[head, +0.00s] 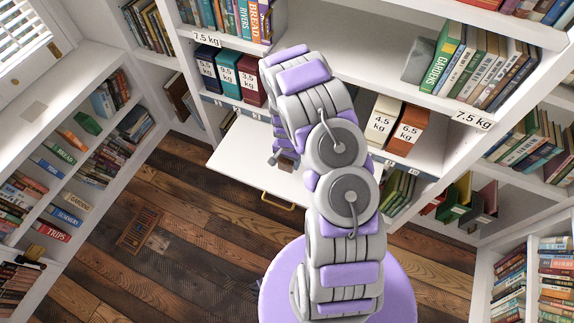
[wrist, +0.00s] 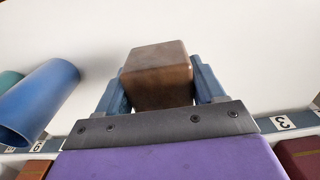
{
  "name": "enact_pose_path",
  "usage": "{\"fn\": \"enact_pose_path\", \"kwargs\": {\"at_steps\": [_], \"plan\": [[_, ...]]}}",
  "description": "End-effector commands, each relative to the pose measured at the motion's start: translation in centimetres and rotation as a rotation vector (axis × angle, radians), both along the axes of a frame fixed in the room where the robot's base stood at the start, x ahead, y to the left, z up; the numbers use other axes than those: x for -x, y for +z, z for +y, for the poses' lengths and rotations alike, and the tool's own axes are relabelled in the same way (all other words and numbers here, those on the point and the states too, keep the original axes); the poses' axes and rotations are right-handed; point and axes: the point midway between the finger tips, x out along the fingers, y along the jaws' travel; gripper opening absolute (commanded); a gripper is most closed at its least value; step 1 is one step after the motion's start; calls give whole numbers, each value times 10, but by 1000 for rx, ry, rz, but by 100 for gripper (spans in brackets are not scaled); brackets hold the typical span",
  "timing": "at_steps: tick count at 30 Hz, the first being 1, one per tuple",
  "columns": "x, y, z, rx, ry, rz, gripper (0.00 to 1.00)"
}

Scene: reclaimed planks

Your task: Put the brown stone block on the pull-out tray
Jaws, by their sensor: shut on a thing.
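The brown stone block (wrist: 156,72) is a squarish brown piece between the two blue fingers of my gripper (wrist: 160,85) in the wrist view. My gripper is shut on it. In the head view my gripper (head: 285,160) hangs over the white pull-out tray (head: 240,157), which stands out from the shelf unit and has a brass handle at its front. My arm hides the right part of the tray. A white surface lies behind the block in the wrist view; I cannot tell whether the block touches it.
A blue tube (wrist: 38,100) lies left of the block in the wrist view. Weight-labelled boxes (head: 229,76) stand on the shelf behind the tray. A grey block (head: 419,62) sits beside books on the upper shelf. Bookshelves line both sides; the plank floor (head: 190,215) is mostly clear.

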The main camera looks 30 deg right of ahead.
Motion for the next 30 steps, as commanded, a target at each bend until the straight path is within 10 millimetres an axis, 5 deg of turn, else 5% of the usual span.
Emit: {"fn": "enact_pose_path", "kwargs": {"at_steps": [9,16,17,24,30], "plan": [[-2,-35,0,-1,0,3,6],[-3,-36,0,0,1,1,6],[-3,-36,0,0,1,1,69],[-4,-36,0,0,1,1,92],[-3,-36,0,0,1,1,94]]}}
